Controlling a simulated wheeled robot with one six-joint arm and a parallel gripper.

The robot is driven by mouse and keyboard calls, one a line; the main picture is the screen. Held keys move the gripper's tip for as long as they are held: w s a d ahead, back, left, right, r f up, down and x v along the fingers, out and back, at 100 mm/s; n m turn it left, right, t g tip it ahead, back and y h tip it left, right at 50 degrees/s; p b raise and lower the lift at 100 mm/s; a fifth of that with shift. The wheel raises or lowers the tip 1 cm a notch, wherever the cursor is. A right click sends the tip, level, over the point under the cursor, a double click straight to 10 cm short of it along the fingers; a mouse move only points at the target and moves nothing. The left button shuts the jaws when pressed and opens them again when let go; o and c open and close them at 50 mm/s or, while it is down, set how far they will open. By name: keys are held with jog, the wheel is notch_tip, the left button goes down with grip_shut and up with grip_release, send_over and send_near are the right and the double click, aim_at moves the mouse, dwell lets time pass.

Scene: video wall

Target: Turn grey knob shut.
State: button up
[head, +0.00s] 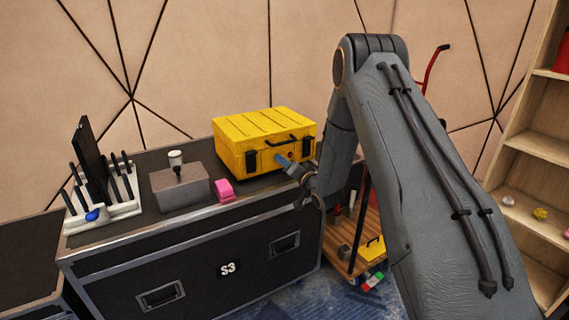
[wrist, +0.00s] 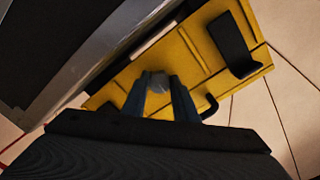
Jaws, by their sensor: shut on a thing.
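A yellow case (head: 262,130) stands on the black flight case marked S3, with dark latches and a dark handle on its front. My gripper (head: 279,159) reaches its front face from the right. In the wrist view, my gripper (wrist: 158,88) is shut on a small light grey knob (wrist: 157,79) on the front of the yellow case (wrist: 175,57). The fingers stand on both sides of the knob. In the head view the knob is hidden by my gripper, and its turn angle cannot be told.
The black flight case (head: 190,262) also bears a pink block (head: 225,190), a grey box (head: 181,188) with a dark lever and a pale cylinder, and a white rack (head: 103,207) with dark upright pieces. A wooden shelf (head: 535,150) stands at right, a loaded cart (head: 345,240) below my arm.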

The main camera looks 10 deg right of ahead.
jog(key=shift+d, duration=0.15)
jog(key=o, duration=1)
jog(key=v, duration=0.7)
jog(key=shift+s, duration=0.4)
